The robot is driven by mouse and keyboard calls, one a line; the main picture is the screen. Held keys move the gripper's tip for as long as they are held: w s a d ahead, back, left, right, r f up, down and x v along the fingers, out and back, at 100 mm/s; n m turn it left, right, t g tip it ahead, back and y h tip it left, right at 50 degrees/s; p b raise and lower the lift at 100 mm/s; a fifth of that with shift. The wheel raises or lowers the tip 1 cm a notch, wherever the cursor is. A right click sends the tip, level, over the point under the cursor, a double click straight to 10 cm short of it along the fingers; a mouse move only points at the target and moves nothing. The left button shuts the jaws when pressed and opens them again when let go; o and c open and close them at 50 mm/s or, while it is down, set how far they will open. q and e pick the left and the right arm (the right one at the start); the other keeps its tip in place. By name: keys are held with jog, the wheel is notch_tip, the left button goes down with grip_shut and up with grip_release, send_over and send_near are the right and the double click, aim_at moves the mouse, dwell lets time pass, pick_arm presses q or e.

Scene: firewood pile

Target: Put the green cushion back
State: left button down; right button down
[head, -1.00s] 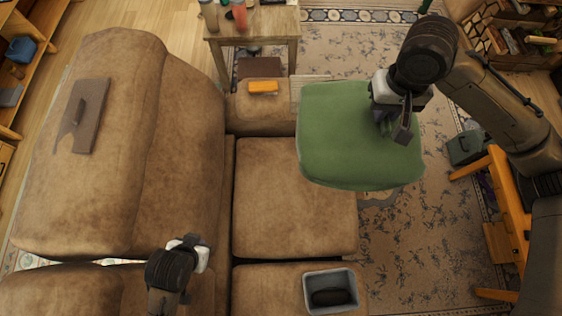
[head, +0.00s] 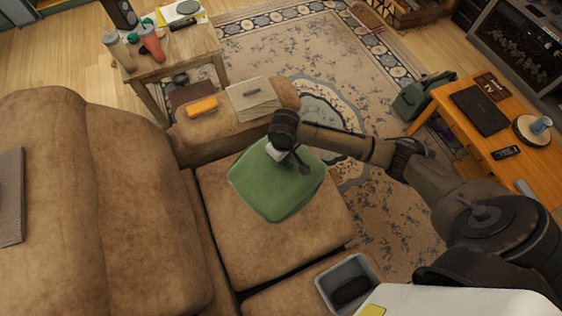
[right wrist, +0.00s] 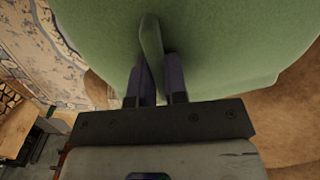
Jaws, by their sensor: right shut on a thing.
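The green cushion (head: 275,190) is at the far end of the brown sofa seat (head: 270,250), close to the sofa arm. My right gripper (head: 298,163) is shut on its edge near the sofa arm. In the right wrist view the two fingers (right wrist: 158,80) pinch a fold of the green cushion (right wrist: 220,40), which fills the upper part of that view. I cannot tell whether the cushion rests on the seat or hangs just above it. My left gripper is outside the views.
The sofa arm (head: 190,140) holds an orange block (head: 202,107) and a light wooden board (head: 252,98). A grey bin (head: 350,285) with a dark thing inside stands on the near seat. The sofa backrest (head: 90,200) is at left. An orange table (head: 500,140) stands at right.

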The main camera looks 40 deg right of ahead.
jog(key=s+d+f, duration=0.2)
jog(key=f, duration=0.2)
jog(key=s+d+f+b, duration=0.1)
jog(key=s+d+f, duration=0.1)
jog(key=s+f, duration=0.1)
jog(key=s+d+f+b, duration=0.1)
jog(key=s+d+f, duration=0.2)
jog(key=f, duration=0.2)
jog(key=shift+s+f, duration=0.2)
jog(key=w+a+f+b, duration=0.2)
jog(key=w+f+b, duration=0.5)
jog(key=w+f, duration=0.3)
jog(key=shift+w+a+f+b, duration=0.15)
jog(key=shift+w+f+b, duration=0.2)
jog(key=shift+f, duration=0.4)
jog(key=c, duration=1.1)
grip_release()
jog(key=shift+c, duration=0.2)
